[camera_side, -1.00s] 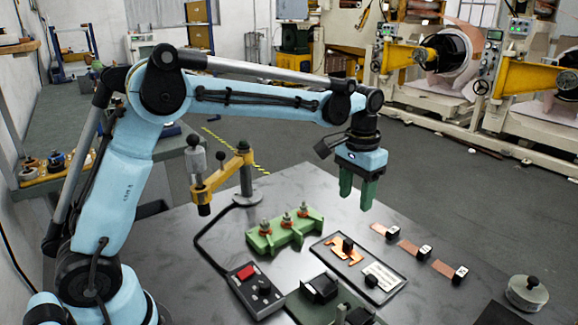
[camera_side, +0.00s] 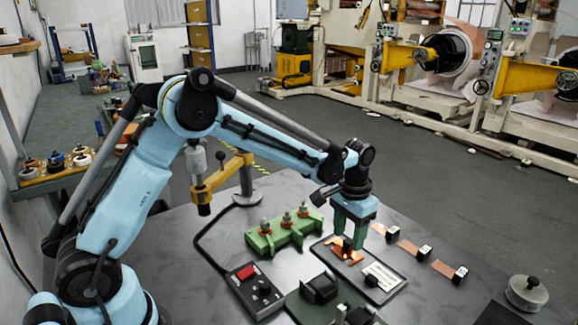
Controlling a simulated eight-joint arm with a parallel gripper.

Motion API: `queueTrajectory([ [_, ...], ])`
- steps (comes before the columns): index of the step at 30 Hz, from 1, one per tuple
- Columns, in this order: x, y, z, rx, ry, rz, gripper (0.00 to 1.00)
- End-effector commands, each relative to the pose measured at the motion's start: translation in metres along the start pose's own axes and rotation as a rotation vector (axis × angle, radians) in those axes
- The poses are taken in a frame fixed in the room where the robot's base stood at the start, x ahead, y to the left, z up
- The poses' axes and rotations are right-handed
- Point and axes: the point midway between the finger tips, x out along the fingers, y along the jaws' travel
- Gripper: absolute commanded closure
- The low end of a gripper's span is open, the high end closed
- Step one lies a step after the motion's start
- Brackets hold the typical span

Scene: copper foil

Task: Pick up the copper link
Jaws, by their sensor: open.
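The copper link (camera_side: 354,256) is a bright orange flat piece in the shallow dark tray (camera_side: 392,291) near the middle of the table. Part of it is hidden behind my fingers. My gripper (camera_side: 348,243) has two green fingers pointing down, open, right over the copper piece at the back left part of the tray. I cannot tell whether the fingers touch the copper or straddle it.
A pale slotted strip (camera_side: 382,274) with a black knob (camera_side: 371,281) lies in the same tray. A green block with several posts (camera_side: 283,236) stands left. Copper strips with black tagged blocks (camera_side: 443,268) lie right. A control box (camera_side: 255,291) and weight (camera_side: 527,294) stand in front.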

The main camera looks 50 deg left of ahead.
Motion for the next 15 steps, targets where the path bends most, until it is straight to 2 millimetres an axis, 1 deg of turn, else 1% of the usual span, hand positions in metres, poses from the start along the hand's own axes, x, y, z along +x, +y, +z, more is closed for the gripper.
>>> queueTrajectory([
  [1,0.007,0.0,-0.001,0.0,0.0,0.0,0.47],
  [4,0.016,0.0,-0.001,0.0,0.0,0.0,0.47],
  [7,0.019,0.0,0.0,0.0,0.0,0.0,0.47],
  [12,0.019,0.0,0.0,0.0,0.0,0.0,0.47],
  [13,0.019,0.0,0.0,0.0,0.0,0.0,0.48],
  [15,0.019,0.0,0.0,0.0,0.0,0.0,0.59],
])
